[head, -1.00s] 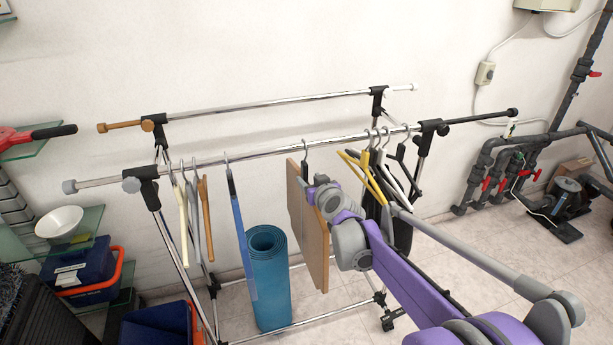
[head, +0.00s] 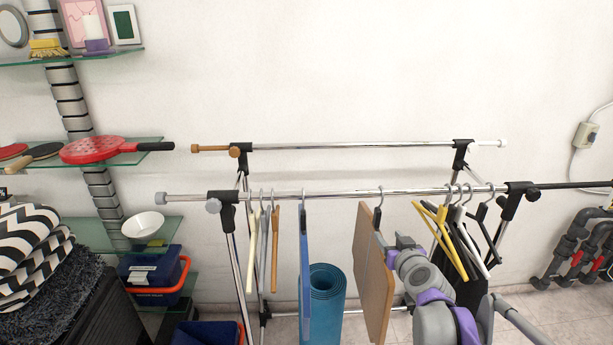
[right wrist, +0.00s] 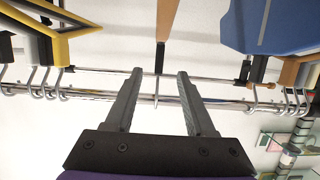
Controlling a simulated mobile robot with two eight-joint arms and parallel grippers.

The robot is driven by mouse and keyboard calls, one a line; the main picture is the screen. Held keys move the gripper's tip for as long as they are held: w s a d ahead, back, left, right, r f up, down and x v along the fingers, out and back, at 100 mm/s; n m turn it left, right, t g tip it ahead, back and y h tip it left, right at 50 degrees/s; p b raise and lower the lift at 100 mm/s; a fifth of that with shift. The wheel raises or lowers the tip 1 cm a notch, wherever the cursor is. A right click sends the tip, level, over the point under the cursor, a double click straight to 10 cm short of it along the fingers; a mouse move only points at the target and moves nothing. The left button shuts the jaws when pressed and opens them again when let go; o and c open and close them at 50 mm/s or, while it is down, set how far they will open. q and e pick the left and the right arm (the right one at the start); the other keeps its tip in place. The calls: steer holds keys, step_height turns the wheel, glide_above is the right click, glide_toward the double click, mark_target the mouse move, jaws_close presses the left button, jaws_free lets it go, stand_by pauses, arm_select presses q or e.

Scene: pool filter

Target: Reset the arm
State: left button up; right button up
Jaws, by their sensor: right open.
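My right arm, purple and grey, rises from the bottom in the head view. Its gripper (head: 396,243) is beside the upper right side of a brown board (head: 372,285) hanging from the front rail (head: 340,194). In the right wrist view the gripper (right wrist: 160,73) is open, with its two dark fingers apart. The board's black clip and hook (right wrist: 160,57) show between the fingertips in the picture. I cannot tell whether they lie between the fingers or beyond them. My left gripper is not in view.
Several light hangers (head: 264,250) and a blue board (head: 305,270) hang left of the brown board. Yellow (head: 440,235) and black hangers crowd its right side. A rolled blue mat (head: 327,300) stands below. Glass shelves (head: 110,152) are at left, pipes (head: 575,250) at right.

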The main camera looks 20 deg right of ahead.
steer(key=s+a+f+n+g+y+p, duration=0.1)
steer(key=s+a+f+g+y, duration=0.15)
steer(key=s+a, duration=0.4)
steer(key=s+a+f+n+g+y, duration=0.1)
steer(key=s+a+f+n+y, duration=0.15)
steer(key=a, duration=0.65)
steer(key=s+a+f+g, duration=0.2)
steer(key=s+f, duration=0.2)
steer(key=s, duration=0.5)
steer(key=s+a+f+g+h+p, duration=0.1)
steer(key=s+a+f+g, duration=0.1)
steer(key=s+f, duration=0.3)
steer(key=s+g, duration=0.1)
steer(key=s, duration=0.3)
steer(key=shift+a+f+m, duration=0.2)
steer(key=shift+a+m, duration=0.1)
steer(key=shift+m, duration=0.05)
steer(key=shift+d, duration=0.1)
